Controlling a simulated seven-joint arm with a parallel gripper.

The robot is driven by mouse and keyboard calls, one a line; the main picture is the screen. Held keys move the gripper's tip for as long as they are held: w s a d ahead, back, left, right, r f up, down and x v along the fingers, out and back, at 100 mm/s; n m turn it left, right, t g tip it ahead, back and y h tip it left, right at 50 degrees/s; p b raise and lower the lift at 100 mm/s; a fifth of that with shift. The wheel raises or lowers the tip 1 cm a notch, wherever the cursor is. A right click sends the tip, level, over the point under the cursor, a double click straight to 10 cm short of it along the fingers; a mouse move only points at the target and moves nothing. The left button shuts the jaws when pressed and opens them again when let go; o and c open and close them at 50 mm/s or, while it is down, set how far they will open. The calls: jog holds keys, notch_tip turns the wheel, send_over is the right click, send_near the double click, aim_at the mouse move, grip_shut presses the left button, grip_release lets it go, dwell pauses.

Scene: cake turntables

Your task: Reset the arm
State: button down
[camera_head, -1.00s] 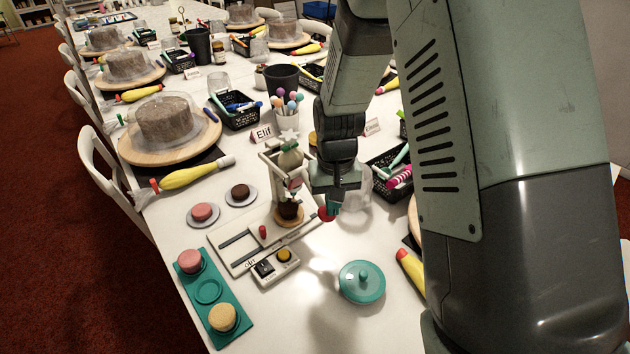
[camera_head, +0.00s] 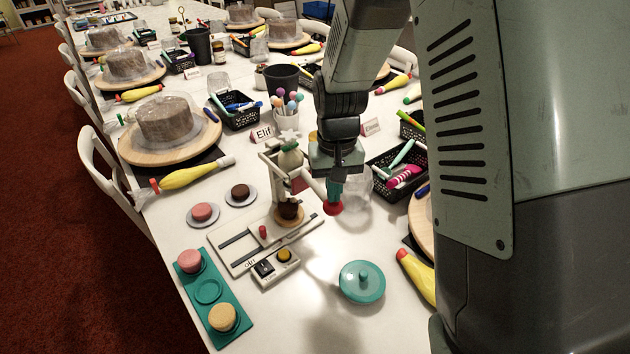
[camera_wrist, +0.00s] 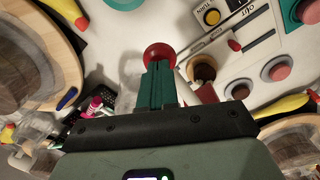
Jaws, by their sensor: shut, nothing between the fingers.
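My gripper (camera_head: 334,190) points down with its teal fingers together, beside the small white dispensing stand (camera_head: 270,165) on the table. A red knob (camera_head: 333,208), apparently on the stand's pale lever, is right at the fingertips. In the wrist view the red knob (camera_wrist: 158,55) shows just beyond the shut fingers (camera_wrist: 158,80); I cannot tell whether they touch. A dark cupcake (camera_head: 289,209) sits on a round wooden piece under the stand's nozzle.
A black basket of pens (camera_head: 392,178) is close on the right. Cakes, a cup of lollipops (camera_head: 286,118) and an "Elif" card (camera_head: 262,133) stand nearby.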

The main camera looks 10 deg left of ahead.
jog(key=shift+r, duration=2.45)
jog(key=shift+d+r, duration=0.1)
jog(key=shift+r, duration=0.15)
jog(key=s+d+r+m+t, duration=0.1)
jog(key=s+d+r+t, duration=0.1)
jog(key=s+d+r, duration=0.5)
jog(key=s+d+r+m+t, duration=0.15)
jog(key=s+r, duration=0.35)
jog(key=r, duration=0.5)
jog(key=s+d+r+t, duration=0.2)
jog(key=s+d, duration=0.1)
jog(key=s, duration=0.5)
jog(key=shift+s+d, duration=0.3)
jog(key=shift+s, duration=0.05)
